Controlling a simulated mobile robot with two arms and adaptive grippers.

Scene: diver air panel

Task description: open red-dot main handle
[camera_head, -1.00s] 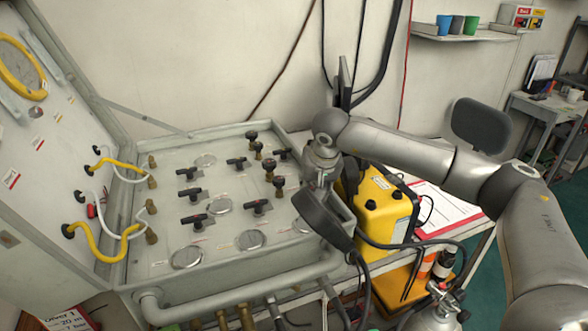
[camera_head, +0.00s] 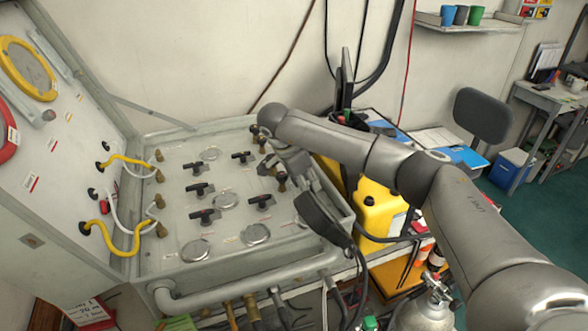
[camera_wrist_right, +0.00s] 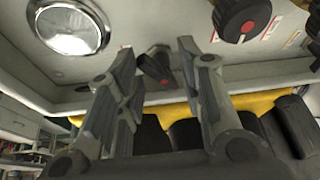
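In the right wrist view, a black handle with a red dot (camera_wrist_right: 154,68) is on the panel between the spread fingers of my right gripper (camera_wrist_right: 155,60). The fingers stand on either side of it, and I see no clear contact. In the head view my right gripper (camera_head: 276,166) is over the right part of the grey valve panel (camera_head: 176,240). Gripper and arm hide much of that corner, and I cannot make out the red dot there. My left gripper is not in view.
Several black lever handles, one at the panel's front right (camera_head: 263,202), and round gauges (camera_head: 256,234) surround the area. A dark knob with a red dot (camera_wrist_right: 243,16) is close by in the wrist view. A yellow case (camera_head: 378,215) stands right of the panel.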

